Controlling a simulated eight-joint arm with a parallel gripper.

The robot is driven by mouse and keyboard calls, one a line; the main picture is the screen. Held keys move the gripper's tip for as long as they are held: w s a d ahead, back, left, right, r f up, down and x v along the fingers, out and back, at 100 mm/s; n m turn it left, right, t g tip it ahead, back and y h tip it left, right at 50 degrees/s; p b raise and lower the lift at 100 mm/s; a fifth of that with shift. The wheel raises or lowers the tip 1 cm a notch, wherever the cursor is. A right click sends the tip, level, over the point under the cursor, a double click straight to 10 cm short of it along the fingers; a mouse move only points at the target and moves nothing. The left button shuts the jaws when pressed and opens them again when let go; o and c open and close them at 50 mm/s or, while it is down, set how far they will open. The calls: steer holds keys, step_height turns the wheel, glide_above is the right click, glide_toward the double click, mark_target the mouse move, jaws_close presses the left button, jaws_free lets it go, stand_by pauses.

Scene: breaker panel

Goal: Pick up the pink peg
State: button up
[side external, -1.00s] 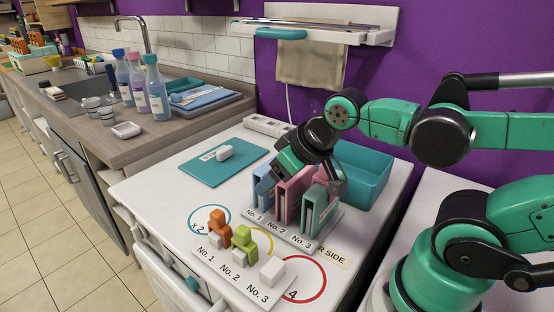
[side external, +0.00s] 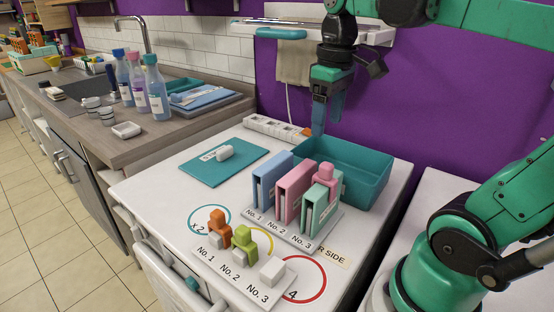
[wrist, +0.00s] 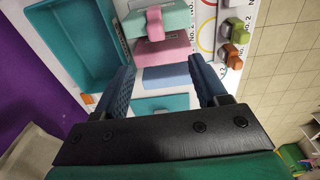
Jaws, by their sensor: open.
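The pink peg (side external: 326,174) stands at the top of the green binder-like block (side external: 314,212) above label No. 3. In the wrist view the peg (wrist: 155,22) shows near the top edge, over the green block (wrist: 178,16). My gripper (side external: 320,128) points down, raised behind the blocks, near the teal bin's back left corner in the side view. It is apart from the peg. In the wrist view my gripper's two fingers (wrist: 161,78) are spread with nothing held between them.
A pink block (side external: 293,192) and a blue block (side external: 271,183) stand beside the green one. A teal bin (side external: 375,182) is behind them. Orange (side external: 219,228) and lime (side external: 245,245) pegs stand in front. A teal mat (side external: 200,170) lies left.

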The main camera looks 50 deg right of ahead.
glide_above(327, 164)
steer(key=shift+g, duration=0.3)
step_height(327, 164, down, 4)
steer(key=shift+f, duration=3.3)
jaws_close()
